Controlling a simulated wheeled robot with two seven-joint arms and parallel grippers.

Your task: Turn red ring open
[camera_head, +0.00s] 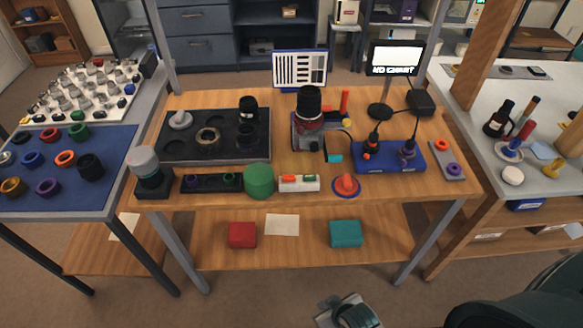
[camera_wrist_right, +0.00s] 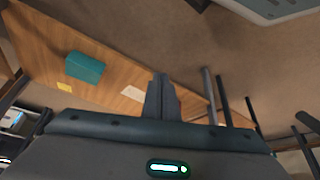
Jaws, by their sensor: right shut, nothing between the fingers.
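A black lens (camera_head: 308,103) stands upright in a fixture (camera_head: 322,150) at the middle back of the wooden workbench. A dark reddish band (camera_head: 311,122) shows low on it; I cannot tell for certain that it is the red ring. My right gripper (camera_head: 335,303) is low at the bottom of the head view, in front of the bench and well away from the lens. In the right wrist view its fingers (camera_wrist_right: 160,97) are together and empty. My left gripper is not in view.
A black tray (camera_head: 170,150) with lens parts lies left of the fixture, a blue holder (camera_head: 375,157) right of it. A teal box (camera_head: 346,233) is on the lower shelf.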

